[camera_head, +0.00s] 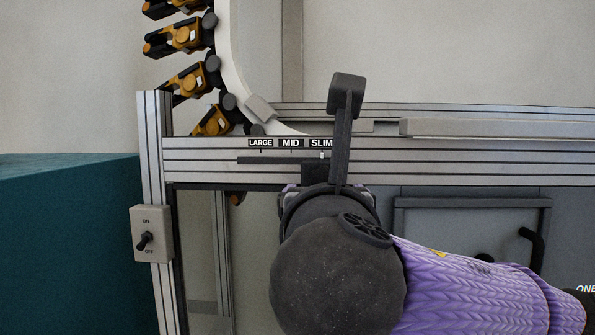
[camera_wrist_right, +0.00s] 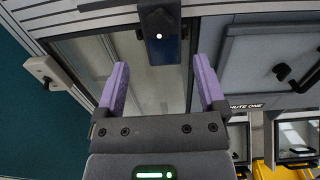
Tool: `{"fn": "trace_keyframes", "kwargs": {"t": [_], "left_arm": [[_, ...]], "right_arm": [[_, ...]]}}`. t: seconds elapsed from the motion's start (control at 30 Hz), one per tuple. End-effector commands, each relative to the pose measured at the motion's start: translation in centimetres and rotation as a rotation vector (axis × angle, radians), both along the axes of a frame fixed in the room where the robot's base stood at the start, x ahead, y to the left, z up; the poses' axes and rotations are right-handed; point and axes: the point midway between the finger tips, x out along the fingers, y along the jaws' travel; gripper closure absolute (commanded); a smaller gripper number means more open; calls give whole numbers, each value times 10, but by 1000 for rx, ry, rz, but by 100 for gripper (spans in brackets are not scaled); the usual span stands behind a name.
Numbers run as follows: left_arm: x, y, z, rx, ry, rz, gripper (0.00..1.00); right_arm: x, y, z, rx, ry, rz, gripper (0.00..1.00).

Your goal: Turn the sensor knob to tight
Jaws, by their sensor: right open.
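In the right wrist view, a dark knob (camera_wrist_right: 158,21) sits on the sensor bracket (camera_wrist_right: 163,52), just beyond and between my fingertips. A small white dot shows just below it. My right gripper (camera_wrist_right: 160,66) is open and empty, its two purple fingers apart, one on each side of the bracket's line. In the head view the dark sensor post (camera_head: 343,130) rises above the rail, by the SLIM end of the LARGE, MID, SLIM scale (camera_head: 290,143). There my right wrist hides the knob and most of the gripper. My left gripper is in neither view.
A metal frame rail (camera_head: 460,160) runs across. A switch box (camera_head: 151,234) is on the left post, and a teal block (camera_head: 65,240) stands further left. A conveyor with orange-black grippers (camera_head: 180,40) curves at upper left. A grey door (camera_head: 470,220) with a black handle is right.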

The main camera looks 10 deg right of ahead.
Motion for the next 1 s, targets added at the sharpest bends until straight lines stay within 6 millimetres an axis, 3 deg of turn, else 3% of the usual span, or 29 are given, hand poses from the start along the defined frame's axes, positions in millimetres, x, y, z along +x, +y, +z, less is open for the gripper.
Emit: {"fn": "trace_keyframes", "kwargs": {"t": [0.2, 0.4, 0.77, 0.87, 1.0], "left_arm": [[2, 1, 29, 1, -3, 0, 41], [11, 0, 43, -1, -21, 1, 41], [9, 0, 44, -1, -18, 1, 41], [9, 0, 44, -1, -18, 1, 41], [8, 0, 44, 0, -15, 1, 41]], "right_arm": [[41, -13, 4, 3, 10, -20, 10], [73, -18, 2, 4, 7, -17, 10], [82, -20, -1, 4, 5, -14, 10], [81, -20, -1, 4, 5, -14, 27], [81, -20, -1, 4, 5, -14, 57]]}}
